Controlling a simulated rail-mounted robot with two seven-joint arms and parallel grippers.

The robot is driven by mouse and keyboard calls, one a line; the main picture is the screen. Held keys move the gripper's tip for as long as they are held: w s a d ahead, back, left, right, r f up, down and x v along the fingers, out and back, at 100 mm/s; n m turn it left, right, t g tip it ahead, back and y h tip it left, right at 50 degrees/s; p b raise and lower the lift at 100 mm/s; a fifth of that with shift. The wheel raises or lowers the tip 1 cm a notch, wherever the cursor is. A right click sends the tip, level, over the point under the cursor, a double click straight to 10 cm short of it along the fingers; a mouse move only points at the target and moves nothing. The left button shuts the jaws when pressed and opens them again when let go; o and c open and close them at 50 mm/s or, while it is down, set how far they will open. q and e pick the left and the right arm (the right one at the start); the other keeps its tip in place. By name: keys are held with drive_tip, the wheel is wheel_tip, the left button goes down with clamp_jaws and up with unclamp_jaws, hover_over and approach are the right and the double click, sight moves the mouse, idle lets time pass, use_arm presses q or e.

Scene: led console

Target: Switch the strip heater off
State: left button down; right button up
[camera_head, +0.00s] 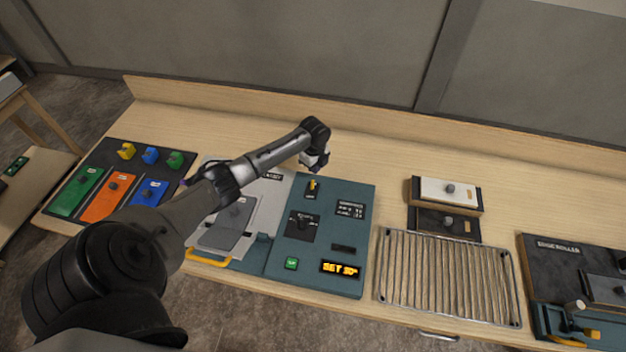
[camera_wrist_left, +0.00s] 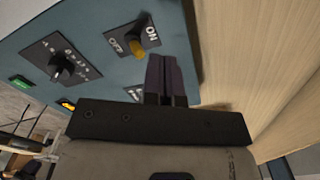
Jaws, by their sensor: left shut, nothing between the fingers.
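The strip heater console is a teal panel (camera_head: 335,215) on the bench. Its yellow toggle switch (camera_head: 312,186) sits near the far edge on a small black plate. In the left wrist view, the yellow switch (camera_wrist_left: 137,49) lies between the ON and OFF labels; I cannot tell which way it is set. My left gripper (camera_head: 318,166) is above the console's far edge, just beyond the switch. Its fingers (camera_wrist_left: 166,78) are shut and empty, beside the switch plate and apparently apart from it.
Left of the console is a grey plate with a yellow handle (camera_head: 209,259), then a board with coloured panels (camera_head: 108,197). To the right are a wire rack (camera_head: 446,278), two small boxes (camera_head: 447,193) and a dark edge roller unit (camera_head: 570,265). The bench behind is clear.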

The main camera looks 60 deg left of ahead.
sight(312, 184)
use_arm(q)
drive_tip(key=shift+f, duration=0.35)
idle(0.3)
drive_tip(key=shift+f+b, duration=0.5)
drive_tip(key=shift+f, duration=0.6)
drive_tip(key=shift+b, duration=0.3)
drive_tip(key=shift+s+d+p, duration=0.45)
drive_tip(key=shift+d+p, duration=0.05)
drive_tip(key=shift+p, duration=0.45)
drive_tip(key=shift+s+d+f+p, duration=0.1)
drive_tip(key=shift+s+d+p, duration=0.25)
drive_tip(key=shift+p, duration=0.15)
